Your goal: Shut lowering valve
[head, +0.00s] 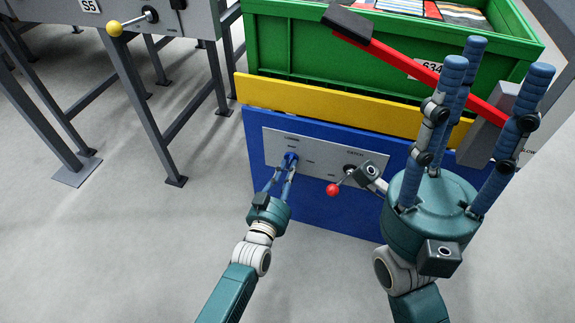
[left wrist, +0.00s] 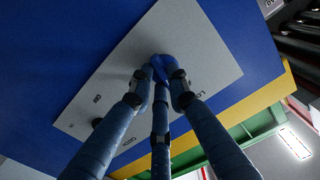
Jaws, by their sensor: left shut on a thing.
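The lowering valve is a small blue knob (head: 291,157) on the left part of a grey panel (head: 318,162), under a label that seems to read "LOWER". My left gripper (head: 286,166) is shut on this knob, its fingertips around it. In the left wrist view the blue knob (left wrist: 161,64) sits between the fingertips, partly covered by them. How far the valve is turned cannot be told. My right gripper (head: 495,65) is raised in front of the green bin, its three fingers pointing up, apart and seemingly empty.
A red-ball lever (head: 332,189) stands out from the panel's right part. A long red bar with a black grip (head: 347,22) passes behind my right fingers. A green bin (head: 300,50) sits above the yellow board (head: 320,108). A grey-legged stand (head: 140,100) is at left; floor between is clear.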

